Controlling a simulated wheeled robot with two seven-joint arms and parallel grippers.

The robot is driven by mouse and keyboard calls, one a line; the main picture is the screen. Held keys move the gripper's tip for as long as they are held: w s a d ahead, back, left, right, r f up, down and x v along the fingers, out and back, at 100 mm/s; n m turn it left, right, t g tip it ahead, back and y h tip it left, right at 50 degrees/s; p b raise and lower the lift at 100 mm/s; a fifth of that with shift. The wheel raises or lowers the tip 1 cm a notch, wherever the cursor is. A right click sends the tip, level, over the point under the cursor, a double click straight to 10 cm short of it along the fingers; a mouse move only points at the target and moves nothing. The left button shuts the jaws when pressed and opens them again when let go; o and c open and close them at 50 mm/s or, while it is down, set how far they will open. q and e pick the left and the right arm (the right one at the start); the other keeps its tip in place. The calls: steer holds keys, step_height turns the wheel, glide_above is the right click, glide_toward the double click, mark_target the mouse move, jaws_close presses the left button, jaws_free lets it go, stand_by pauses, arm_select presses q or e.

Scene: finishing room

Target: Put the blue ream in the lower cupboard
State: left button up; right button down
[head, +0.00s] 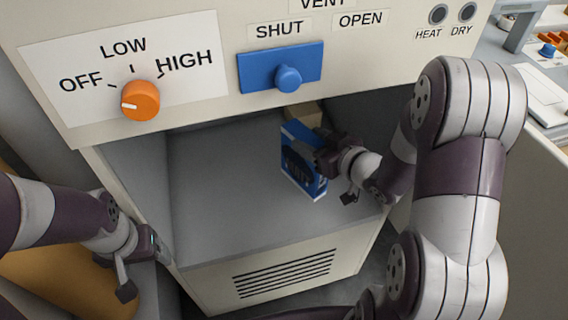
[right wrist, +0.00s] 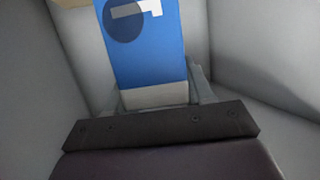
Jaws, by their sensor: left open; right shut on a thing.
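The blue ream (head: 297,165) is upright, slightly tilted, inside the open lower cupboard (head: 215,205), toward its right side. My right gripper (head: 325,162) reaches in from the right and is shut on the ream's near edge. In the right wrist view the ream (right wrist: 155,45) stands between the fingers, its pale end toward the palm. I cannot tell whether its bottom edge touches the cupboard floor. My left gripper (head: 138,270) is open and empty, low at the left, outside the cupboard's front left edge.
A tan box (head: 303,114) stands behind the ream in the cupboard. The cupboard floor left of the ream is clear. Above the opening are an orange knob (head: 140,100) and a blue vent slider (head: 281,68). A vent grille (head: 285,275) is below.

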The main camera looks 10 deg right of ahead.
mark_target(301, 172)
steer(key=w+a+f+b, duration=0.3)
steer(key=a+f, duration=0.1)
steer(key=f, duration=0.3)
steer(key=shift+a, duration=0.15)
steer(key=shift+f, duration=0.1)
steer(key=c, duration=0.8)
jaws_free()
steer(key=shift+f, duration=0.2)
steer(key=shift+c, duration=0.2)
steer(key=o, duration=0.4)
steer(key=shift+r, duration=0.1)
